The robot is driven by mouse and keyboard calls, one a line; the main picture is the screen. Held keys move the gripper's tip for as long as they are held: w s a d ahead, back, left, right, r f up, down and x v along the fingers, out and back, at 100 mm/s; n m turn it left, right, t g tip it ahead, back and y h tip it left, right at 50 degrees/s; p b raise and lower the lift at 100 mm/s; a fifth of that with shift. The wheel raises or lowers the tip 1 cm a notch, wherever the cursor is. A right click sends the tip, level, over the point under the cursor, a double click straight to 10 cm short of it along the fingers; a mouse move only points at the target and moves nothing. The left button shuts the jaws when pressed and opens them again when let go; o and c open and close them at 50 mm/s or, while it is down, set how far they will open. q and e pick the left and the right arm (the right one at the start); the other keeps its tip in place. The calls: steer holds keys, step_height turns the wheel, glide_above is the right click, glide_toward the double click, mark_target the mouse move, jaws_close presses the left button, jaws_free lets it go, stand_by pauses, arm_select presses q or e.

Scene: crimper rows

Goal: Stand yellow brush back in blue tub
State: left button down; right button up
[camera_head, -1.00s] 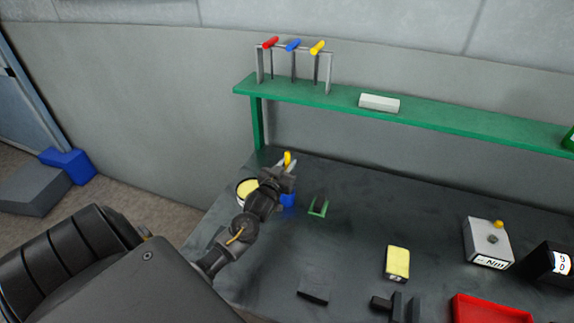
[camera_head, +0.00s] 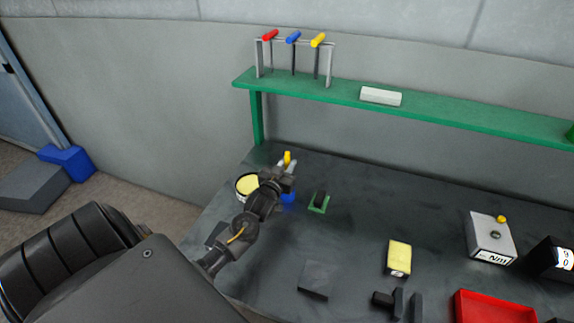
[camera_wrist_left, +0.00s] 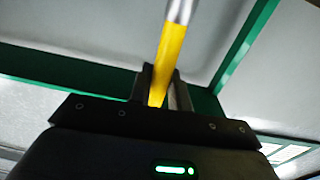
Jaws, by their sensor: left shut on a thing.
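The yellow brush (camera_wrist_left: 171,55) is held between the fingers of my left gripper (camera_wrist_left: 161,88); its silver collar runs up out of the top of the left wrist view. In the head view, a short yellow piece of the brush (camera_head: 287,157) shows above my left gripper (camera_head: 286,170), which is shut on it. The blue tub (camera_head: 288,197) shows just below the gripper and is mostly hidden by it. I cannot tell whether the brush's lower end is inside the tub. My right gripper is not in view.
A cream-topped round container (camera_head: 246,184) stands left of my gripper. A green holder with a dark piece (camera_head: 319,201) is close on the right. A yellow block (camera_head: 398,256), grey box (camera_head: 489,238) and red tray (camera_head: 492,308) lie farther right. A green shelf (camera_head: 440,112) runs behind.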

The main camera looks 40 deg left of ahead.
arm_select(q)
steer(key=shift+f+b, duration=1.3)
steer(key=shift+f, duration=0.65)
steer(key=c, duration=1.2)
jaws_free()
steer(key=shift+c, duration=0.2)
steer(key=b+v, duration=0.2)
steer(key=v, duration=0.9)
steer(key=shift+b, duration=0.4)
steer(key=shift+w+d, duration=0.15)
